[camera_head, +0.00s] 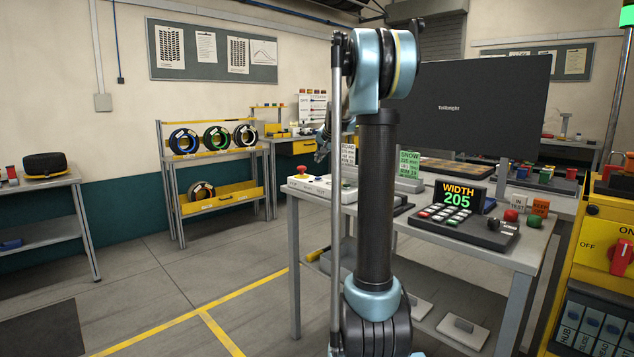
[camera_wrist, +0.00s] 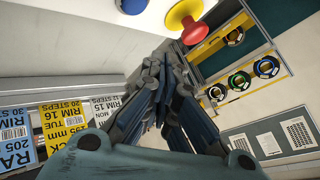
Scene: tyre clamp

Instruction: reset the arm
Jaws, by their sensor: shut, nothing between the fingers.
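My arm (camera_head: 376,200) stands upright in the middle of the head view, with its elbow at the top. My gripper (camera_wrist: 166,75) fills the middle of the wrist view, its fingers closed together with nothing between them. In the head view the gripper is mostly hidden behind the arm; only a dark part shows left of the upper link. In the wrist view the fingers are close to a red knob on a yellow base (camera_wrist: 184,15) in the picture, but I cannot tell the distance.
A workbench (camera_head: 292,208) holds a white control box (camera_head: 318,188), a keypad with a "WIDTH 205" display (camera_head: 458,197) and coloured buttons. A dark monitor (camera_head: 470,105) stands behind. A tyre rack (camera_head: 213,190) is at left. Rim cards (camera_wrist: 65,122) show in the wrist view. Floor at left is clear.

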